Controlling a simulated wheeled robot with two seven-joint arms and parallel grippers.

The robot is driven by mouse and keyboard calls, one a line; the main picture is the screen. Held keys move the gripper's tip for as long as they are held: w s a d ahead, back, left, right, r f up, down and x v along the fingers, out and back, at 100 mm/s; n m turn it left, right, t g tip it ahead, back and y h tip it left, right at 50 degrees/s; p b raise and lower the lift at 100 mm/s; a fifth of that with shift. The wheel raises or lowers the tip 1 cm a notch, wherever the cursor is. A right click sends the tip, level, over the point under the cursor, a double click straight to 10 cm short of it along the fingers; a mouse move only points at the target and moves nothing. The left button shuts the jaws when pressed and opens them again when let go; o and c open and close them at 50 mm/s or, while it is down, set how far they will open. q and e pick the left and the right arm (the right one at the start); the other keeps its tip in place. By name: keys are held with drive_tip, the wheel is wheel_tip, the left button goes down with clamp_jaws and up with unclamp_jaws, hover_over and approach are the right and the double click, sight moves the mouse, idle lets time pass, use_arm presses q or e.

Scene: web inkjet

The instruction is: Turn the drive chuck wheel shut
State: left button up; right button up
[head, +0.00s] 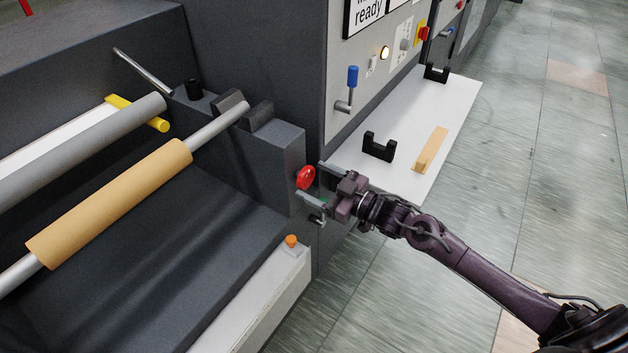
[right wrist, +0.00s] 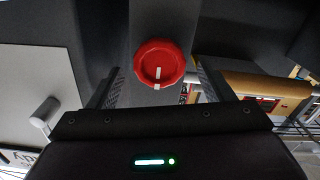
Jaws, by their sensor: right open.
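The drive chuck wheel is a small red knob (head: 306,177) on the end face of the dark machine housing. In the right wrist view the red wheel (right wrist: 170,54) faces the camera, its white mark pointing down close to a second white mark below it on the housing. My right gripper (head: 311,180) is open and empty in front of the wheel, one finger on each side of it. In the right wrist view the wheel lies between the finger ends with gaps on both sides, apparently not touched. My left gripper is out of view.
A tan roll (head: 110,203) on a steel shaft lies left of the housing. A white shelf (head: 455,108) with black cradles (head: 378,147) and a tan block (head: 430,149) is behind my right arm. An orange button (head: 291,241) sits below the wheel. A blue-handled lever (head: 352,77) is above.

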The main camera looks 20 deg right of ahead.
drive_tip(key=shift+w+a, duration=0.35)
drive_tip(key=shift+w, duration=0.15)
drive_tip(key=c, duration=1)
drive_tip(key=shift+o, duration=0.2)
